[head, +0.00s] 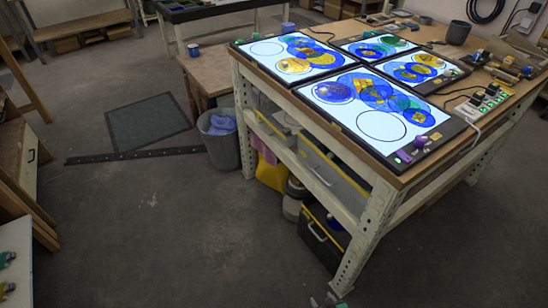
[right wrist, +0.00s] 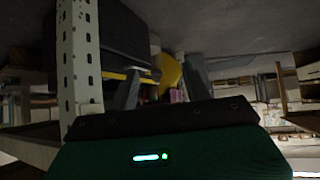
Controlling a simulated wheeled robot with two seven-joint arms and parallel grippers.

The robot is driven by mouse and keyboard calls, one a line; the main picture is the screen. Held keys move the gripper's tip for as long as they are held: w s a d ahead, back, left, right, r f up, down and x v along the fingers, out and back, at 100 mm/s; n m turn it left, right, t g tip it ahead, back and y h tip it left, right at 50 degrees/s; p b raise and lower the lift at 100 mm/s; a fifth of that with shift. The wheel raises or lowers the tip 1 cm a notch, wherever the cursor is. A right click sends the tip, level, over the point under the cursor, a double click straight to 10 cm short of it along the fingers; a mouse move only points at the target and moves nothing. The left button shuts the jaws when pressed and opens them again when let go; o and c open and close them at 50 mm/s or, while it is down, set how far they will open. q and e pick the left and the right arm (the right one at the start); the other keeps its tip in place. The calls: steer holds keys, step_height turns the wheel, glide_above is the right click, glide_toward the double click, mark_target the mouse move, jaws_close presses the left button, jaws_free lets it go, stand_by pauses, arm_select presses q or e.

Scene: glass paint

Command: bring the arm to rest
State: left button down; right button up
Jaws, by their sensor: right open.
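My right gripper (head: 328,300) shows only as a small part at the bottom edge of the head view, low beside the near leg of the workbench. In the right wrist view its two fingers (right wrist: 165,77) stand apart, with nothing seen between them. My left gripper is not in view. The workbench (head: 350,207) carries lit panels with round blue and yellow glass pieces, such as the near panel (head: 345,118) and the far left panel (head: 262,63).
The bench leg (right wrist: 80,60) stands close on the left in the right wrist view. Under the bench are a dark case (head: 322,240) and a yellow container (head: 271,175). A grey bin (head: 222,148) stands at its left end.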

arm_select(q)
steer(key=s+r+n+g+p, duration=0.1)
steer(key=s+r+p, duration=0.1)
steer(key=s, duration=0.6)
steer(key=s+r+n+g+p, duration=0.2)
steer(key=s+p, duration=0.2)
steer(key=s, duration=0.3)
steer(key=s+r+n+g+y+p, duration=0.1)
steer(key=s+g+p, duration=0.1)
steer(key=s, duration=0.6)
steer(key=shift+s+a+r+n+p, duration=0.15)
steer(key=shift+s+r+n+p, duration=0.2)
steer(key=shift+p, duration=0.5)
arm_select(e)
steer(key=s+d+f+g, duration=0.1)
steer(key=s+d+g, duration=0.1)
steer(key=s, duration=0.9)
steer(key=s+d+f+g+h, duration=0.1)
steer(key=s+d+f+g, duration=0.1)
steer(key=s, duration=1)
steer(key=s+d+f+g+h, duration=0.1)
steer(key=s+d+g, duration=0.3)
steer(key=s, duration=0.7)
steer(key=shift+s+d+f+m, duration=0.25)
steer(key=shift+d+m, duration=0.15)
steer(key=shift+d, duration=0.45)
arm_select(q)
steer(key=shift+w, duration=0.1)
